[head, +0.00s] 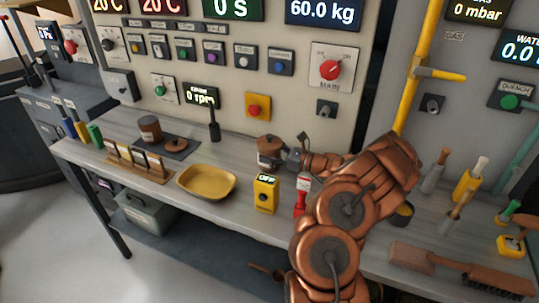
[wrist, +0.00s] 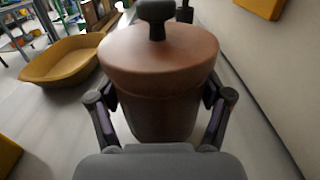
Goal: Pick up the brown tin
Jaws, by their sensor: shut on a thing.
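A brown tin (head: 269,153) with a brown lid and a dark knob is upright near the back of the grey bench, close to the wall panel. My gripper (head: 287,159) reaches it from the right. In the wrist view the tin (wrist: 160,85) fills the middle, and my gripper (wrist: 160,112) has a finger on each side of its body, below the lid's rim. The gripper is shut on the tin. The tin's base is hidden in the wrist view, and I cannot tell whether it touches the bench.
A yellow bowl (head: 207,181) lies left of the tin. A yellow meter (head: 265,194) and a red bottle (head: 301,196) stand in front. An open brown pot (head: 150,129) and a loose lid (head: 176,143) sit on a dark mat. The control panel (head: 230,85) rises behind.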

